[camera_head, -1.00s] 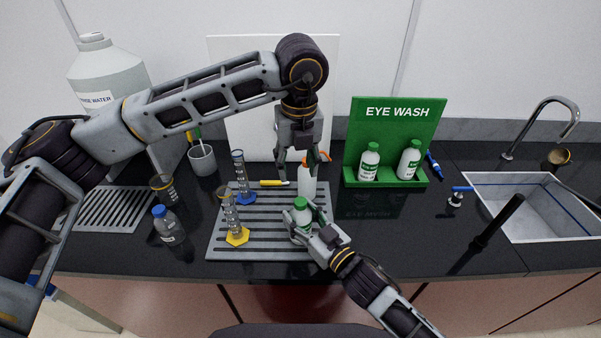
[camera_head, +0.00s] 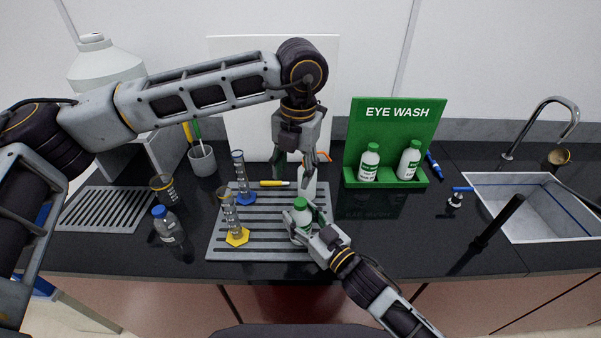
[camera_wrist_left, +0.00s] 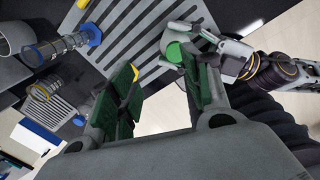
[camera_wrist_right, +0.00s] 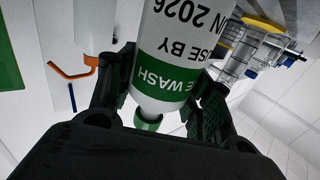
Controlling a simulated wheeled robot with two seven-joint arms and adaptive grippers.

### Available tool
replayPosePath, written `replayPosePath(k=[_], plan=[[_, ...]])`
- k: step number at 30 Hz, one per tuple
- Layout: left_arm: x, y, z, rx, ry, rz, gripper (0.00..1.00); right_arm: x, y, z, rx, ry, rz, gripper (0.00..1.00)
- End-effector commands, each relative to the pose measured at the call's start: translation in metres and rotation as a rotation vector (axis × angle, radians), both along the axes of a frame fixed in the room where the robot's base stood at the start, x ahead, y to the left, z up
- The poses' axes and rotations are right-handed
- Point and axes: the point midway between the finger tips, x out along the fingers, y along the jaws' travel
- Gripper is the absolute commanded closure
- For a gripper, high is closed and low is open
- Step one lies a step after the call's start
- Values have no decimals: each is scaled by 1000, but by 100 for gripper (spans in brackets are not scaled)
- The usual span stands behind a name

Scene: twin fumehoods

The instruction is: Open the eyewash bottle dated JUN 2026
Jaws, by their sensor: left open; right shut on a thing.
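A white eyewash bottle with a green cap (camera_head: 300,203) stands upright above the grey drying mat (camera_head: 222,251). My right gripper (camera_head: 306,222) is shut around its body. In the right wrist view the bottle (camera_wrist_right: 180,45) shows "EYE WASH", "SE BY" and "N 2026"; the start of the month is cut off. The cap is on the bottle. My left gripper (camera_head: 292,174) is open and empty, pointing down above and behind the cap. In the left wrist view the green cap (camera_wrist_left: 174,52) is beyond the right finger, not between the fingers.
Two more eyewash bottles (camera_head: 369,162) (camera_head: 408,160) stand in the green EYE WASH holder (camera_head: 385,184). A wash bottle (camera_head: 307,185) stands behind the held one. Graduated cylinders (camera_head: 239,172) (camera_head: 230,213) stand on the mat's left. The sink (camera_head: 530,205) is at right.

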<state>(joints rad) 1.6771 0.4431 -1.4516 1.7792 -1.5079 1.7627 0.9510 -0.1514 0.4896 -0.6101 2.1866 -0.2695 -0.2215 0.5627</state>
Motion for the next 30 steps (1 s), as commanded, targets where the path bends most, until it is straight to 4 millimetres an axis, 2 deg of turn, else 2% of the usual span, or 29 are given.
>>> replayPosePath(k=[30], plan=[[-10, -12, -5, -30, 82, -843, 51, 0, 0, 0, 0, 0, 0, 100]])
